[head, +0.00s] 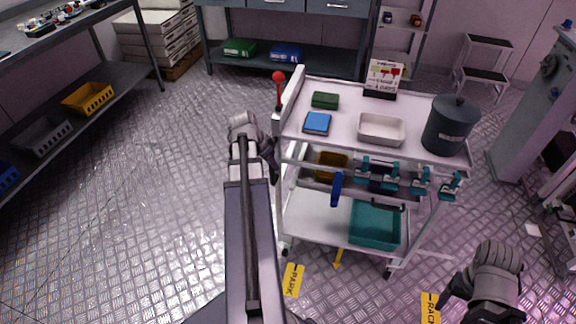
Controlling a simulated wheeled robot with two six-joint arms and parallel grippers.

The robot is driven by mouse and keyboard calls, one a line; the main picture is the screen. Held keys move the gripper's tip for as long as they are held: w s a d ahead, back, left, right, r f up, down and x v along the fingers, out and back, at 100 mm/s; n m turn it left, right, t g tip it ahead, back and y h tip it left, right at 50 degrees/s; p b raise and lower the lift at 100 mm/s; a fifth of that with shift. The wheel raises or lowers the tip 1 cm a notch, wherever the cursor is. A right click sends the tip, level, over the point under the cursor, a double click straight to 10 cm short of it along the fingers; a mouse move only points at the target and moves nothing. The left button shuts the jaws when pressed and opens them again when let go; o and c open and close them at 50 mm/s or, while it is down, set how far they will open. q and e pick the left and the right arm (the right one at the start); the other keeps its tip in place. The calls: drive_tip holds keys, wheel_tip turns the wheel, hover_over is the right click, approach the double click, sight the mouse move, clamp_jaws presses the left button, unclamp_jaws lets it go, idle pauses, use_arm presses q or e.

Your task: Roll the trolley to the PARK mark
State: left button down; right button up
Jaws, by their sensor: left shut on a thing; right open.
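A yellow PARK mark (292,280) lies on the floor just in front of the trolley's near left corner. My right gripper (462,292) is open and empty at the lower right, apart from the trolley, beside the yellow RACK mark (430,308).
A yellow floor arrow (338,258) lies by the trolley's near side. Teal clips (392,176) hang on that side. A shelf bench (100,92) stands left, a drawer bench (330,62) behind, a step stool (484,68) back right. Floor left of the trolley is clear.

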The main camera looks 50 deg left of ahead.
use_arm(q)
drive_tip(key=s+a, duration=1.1)
drive_tip(key=a, duration=0.5)
drive_tip(key=shift+a, duration=0.25)
drive_tip(key=c, duration=0.7)
unclamp_jaws()
drive_tip(key=shift+s+r, duration=0.1)
drive_tip(key=p+v, duration=0.7)
drive_tip(key=shift+s+r, duration=0.15)
drive_tip(key=shift+r, duration=0.05)
drive_tip(key=shift+s, duration=0.1)
